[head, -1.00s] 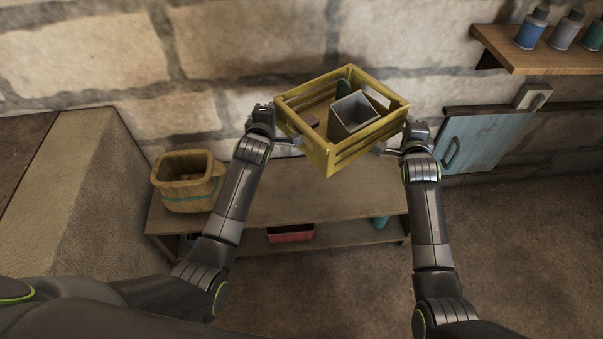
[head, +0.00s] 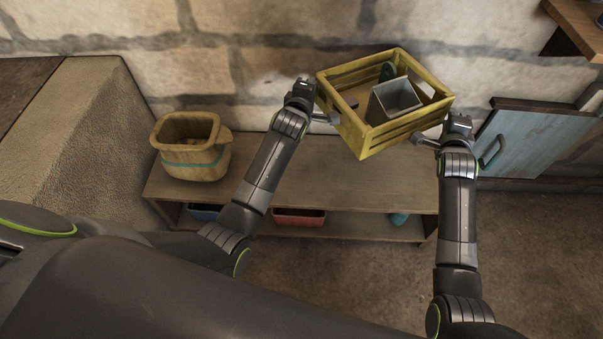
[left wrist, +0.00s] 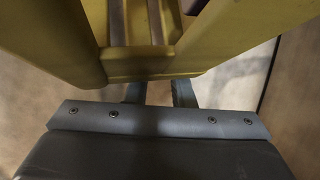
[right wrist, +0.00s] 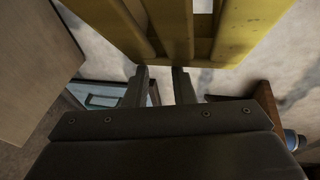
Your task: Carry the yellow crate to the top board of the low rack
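The yellow slatted crate (head: 362,140) is in the air between my two grippers, in front of the stone wall. A grey open box (head: 394,98) and a green thing stand in it. The low rack (head: 275,178) is below, its top board bare beneath the crate. My left gripper (head: 328,118) is at the crate's left side and my right gripper (head: 424,139) at its right side. In the left wrist view (left wrist: 160,93) and the right wrist view (right wrist: 161,80), the fingers are apart with nothing between them. The crate's lower edge hides the left fingertips.
A tan basket (head: 190,160) stands on the left end of the top board. A wall shelf (head: 578,28) juts out at upper right.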

